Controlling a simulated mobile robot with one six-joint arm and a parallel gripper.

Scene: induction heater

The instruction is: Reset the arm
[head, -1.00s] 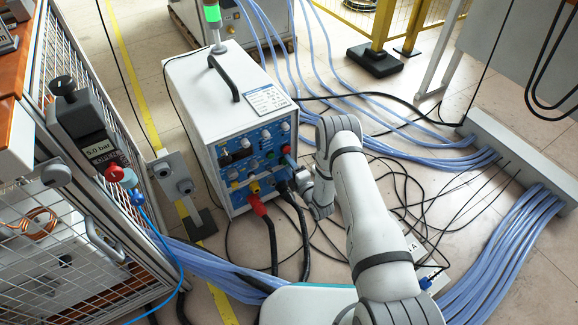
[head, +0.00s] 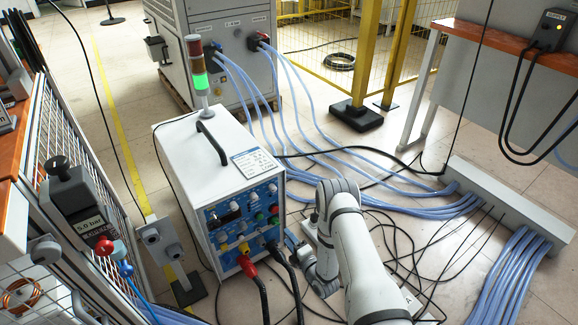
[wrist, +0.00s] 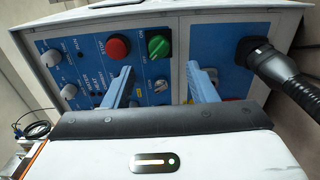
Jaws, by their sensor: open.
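My gripper (wrist: 161,86) is open and empty in the wrist view, its two blue fingers spread in front of the blue control panel (wrist: 225,55) of the white power unit. A red button (wrist: 116,47) and a green knob (wrist: 158,46) sit just beyond the fingers, with a black cable plug (wrist: 262,62) to the right. I cannot tell whether a finger touches the panel. In the head view my white arm reaches up from the bottom to the right side of the power unit (head: 200,155).
A signal tower (head: 199,75) on the unit glows green. Black cables (head: 283,265) and blue hoses (head: 350,160) cross the floor around my arm. A yellow post (head: 375,60) and a cable duct (head: 505,205) are right.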

